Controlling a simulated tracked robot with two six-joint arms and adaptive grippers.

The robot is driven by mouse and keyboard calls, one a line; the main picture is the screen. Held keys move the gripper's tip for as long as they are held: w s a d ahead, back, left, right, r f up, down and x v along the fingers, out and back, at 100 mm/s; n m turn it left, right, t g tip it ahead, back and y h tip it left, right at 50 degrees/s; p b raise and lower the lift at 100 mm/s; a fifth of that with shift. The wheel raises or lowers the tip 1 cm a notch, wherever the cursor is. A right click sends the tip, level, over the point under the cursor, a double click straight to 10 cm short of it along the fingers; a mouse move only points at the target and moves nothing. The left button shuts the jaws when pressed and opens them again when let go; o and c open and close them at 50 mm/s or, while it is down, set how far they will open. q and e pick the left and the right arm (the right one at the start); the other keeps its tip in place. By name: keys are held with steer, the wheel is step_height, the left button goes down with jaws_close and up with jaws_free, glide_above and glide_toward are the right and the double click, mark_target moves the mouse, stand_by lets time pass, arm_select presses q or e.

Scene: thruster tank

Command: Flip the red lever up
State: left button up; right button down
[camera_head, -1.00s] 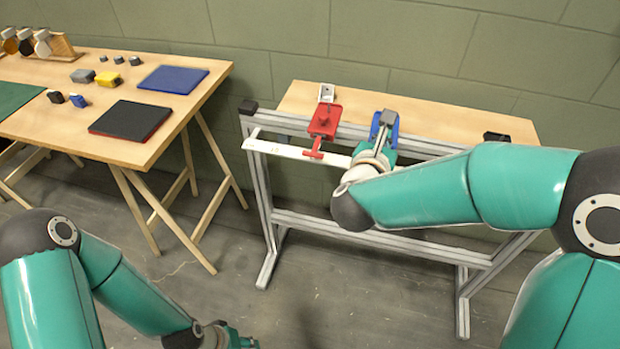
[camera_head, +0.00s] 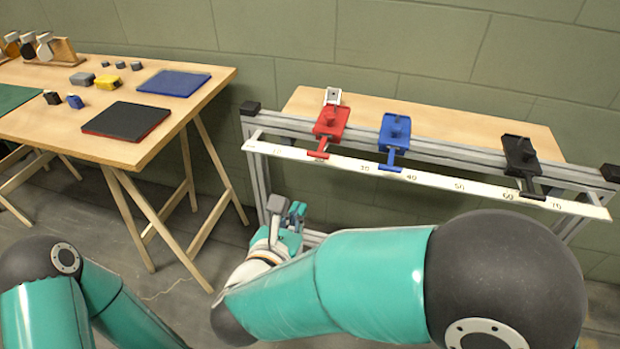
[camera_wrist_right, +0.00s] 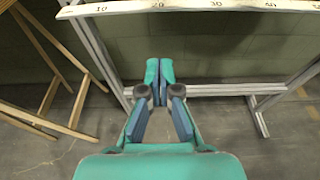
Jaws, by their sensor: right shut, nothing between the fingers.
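The red lever (camera_head: 319,148) is a T-shaped handle on a red box, at the left of the row on the metal frame. It hangs down at the front, over the numbered white strip. My right gripper (camera_head: 296,208) is below and a little left of it, apart from it. In the right wrist view the gripper (camera_wrist_right: 160,77) is shut and empty, and the lever is not in that view. My left arm is at the lower left, and its gripper is out of the picture.
A blue lever (camera_head: 390,160) and a black lever (camera_head: 530,187) are to the right on the same frame. The white numbered strip (camera_head: 450,184) runs in front of the boxes. A wooden table (camera_head: 215,88) with mats and small blocks stands at the left.

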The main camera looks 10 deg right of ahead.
mark_target(321, 147)
steer(key=w+d+p, duration=0.1)
steer(key=w+d, duration=0.3)
steer(key=w, duration=0.6)
steer(key=shift+w+d+r, duration=0.25)
steer(key=shift+d+r, duration=0.1)
